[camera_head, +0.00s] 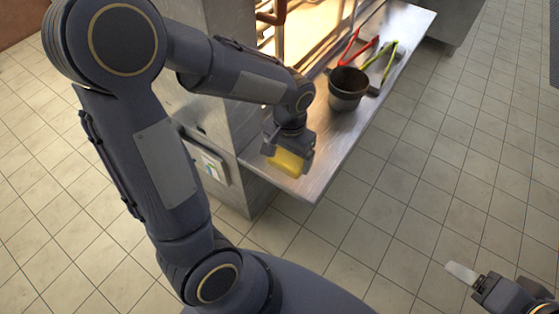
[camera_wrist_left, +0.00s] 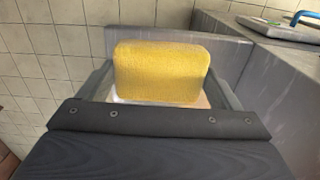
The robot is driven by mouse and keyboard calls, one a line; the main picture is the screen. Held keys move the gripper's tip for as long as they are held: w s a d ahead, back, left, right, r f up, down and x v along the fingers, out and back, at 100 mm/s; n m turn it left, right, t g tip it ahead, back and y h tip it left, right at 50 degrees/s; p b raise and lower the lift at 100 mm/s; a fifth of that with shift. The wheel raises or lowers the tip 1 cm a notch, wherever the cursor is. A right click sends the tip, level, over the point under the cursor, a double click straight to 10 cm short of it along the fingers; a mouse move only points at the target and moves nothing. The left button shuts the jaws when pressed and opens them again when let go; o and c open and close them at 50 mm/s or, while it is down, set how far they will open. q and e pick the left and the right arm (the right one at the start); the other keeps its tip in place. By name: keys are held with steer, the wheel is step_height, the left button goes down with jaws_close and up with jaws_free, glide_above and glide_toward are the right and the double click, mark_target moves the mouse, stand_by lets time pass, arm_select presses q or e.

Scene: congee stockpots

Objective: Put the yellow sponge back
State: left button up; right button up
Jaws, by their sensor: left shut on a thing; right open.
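The yellow sponge (camera_head: 285,161) is in my left gripper (camera_head: 289,150), over the near end of the metal shelf (camera_head: 315,181) in the head view. In the left wrist view the sponge (camera_wrist_left: 163,72) sits upright between the two fingers of my left gripper (camera_wrist_left: 160,95), which is shut on it. I cannot tell whether the sponge touches the shelf. My right gripper (camera_head: 466,281) is at the lower right of the head view, over the floor, away from the shelf. It is open and I see nothing in it.
A dark metal pot (camera_head: 347,90) stands further along the shelf. Red-handled tongs (camera_head: 352,52) and green-handled tongs (camera_head: 384,62) lie near it. A grey metal cabinet side (camera_head: 223,85) with a panel stands left of the shelf. The tiled floor on the right is clear.

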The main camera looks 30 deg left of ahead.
mark_target(281, 154)
arm_select(q)
steer(key=w+a+f, duration=0.1)
steer(key=f, duration=0.1)
steer(key=w+a+f, duration=0.1)
steer(key=f, duration=0.1)
steer(key=w+a+f+b, duration=0.1)
steer(key=shift+a+f, duration=0.4)
steer(key=shift+w+a+f+b, duration=0.15)
steer(key=shift+f+b, duration=0.3)
steer(key=shift+f, duration=1.2)
steer(key=shift+f, duration=0.15)
steer(key=o, duration=0.8)
